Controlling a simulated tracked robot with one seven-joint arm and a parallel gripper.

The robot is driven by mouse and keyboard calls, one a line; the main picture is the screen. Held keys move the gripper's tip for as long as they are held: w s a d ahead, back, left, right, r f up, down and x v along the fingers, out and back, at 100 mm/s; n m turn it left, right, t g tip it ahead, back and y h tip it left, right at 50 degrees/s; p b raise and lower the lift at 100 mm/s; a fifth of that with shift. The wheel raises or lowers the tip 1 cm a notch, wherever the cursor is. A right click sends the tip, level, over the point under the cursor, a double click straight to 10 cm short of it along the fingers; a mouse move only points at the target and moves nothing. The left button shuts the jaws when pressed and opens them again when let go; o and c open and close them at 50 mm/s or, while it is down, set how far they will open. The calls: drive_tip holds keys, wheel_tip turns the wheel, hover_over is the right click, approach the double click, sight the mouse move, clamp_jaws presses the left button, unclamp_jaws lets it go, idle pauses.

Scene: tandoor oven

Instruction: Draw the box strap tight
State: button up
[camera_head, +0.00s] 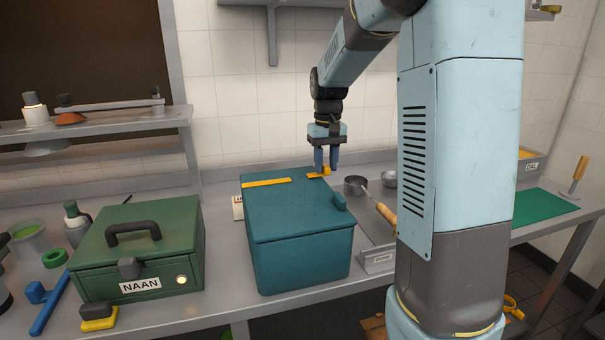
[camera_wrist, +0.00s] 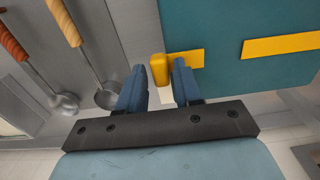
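A teal box (camera_head: 300,245) with its lid down stands on the steel counter; it also shows in the wrist view (camera_wrist: 225,80). Its yellow strap lies on the lid as two separate pieces, a longer one (camera_head: 266,182) at the left and a short one (camera_head: 314,176) at the back right edge. The short piece ends in a raised yellow tab (camera_wrist: 159,70). My gripper (camera_head: 326,168) points down at that tab, and in the wrist view (camera_wrist: 160,80) its fingers stand either side of it, with narrow gaps showing. Any contact is too small to tell.
A green NAAN box (camera_head: 140,250) stands left of the teal box. Ladles and a pan (camera_head: 355,185) lie close on the right, near my gripper. A shelf (camera_head: 100,118) is at the back left. A green mat (camera_head: 535,215) lies at the far right.

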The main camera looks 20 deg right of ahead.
sight(326, 166)
drive_tip(key=shift+o, duration=0.8)
drive_tip(key=shift+r, duration=0.15)
wheel_tip(326, 166, up, 14)
drive_tip(key=shift+f, duration=0.25)
idle(1.2)
idle(0.4)
drive_tip(key=s+a+f+t, duration=0.1)
drive_tip(key=s+f+t, duration=0.1)
drive_tip(key=s, duration=0.7)
drive_tip(key=s+a+f+t, duration=0.1)
drive_tip(key=s+a+f, duration=0.1)
drive_tip(key=s, duration=0.8)
drive_tip(key=s+a+f+t, duration=0.1)
drive_tip(key=s+f+t, duration=0.1)
drive_tip(key=s, duration=0.7)
drive_tip(key=shift+s+a+f+t, duration=0.15)
drive_tip(key=shift+a+f+t, duration=0.15)
drive_tip(key=shift+f, duration=0.25)
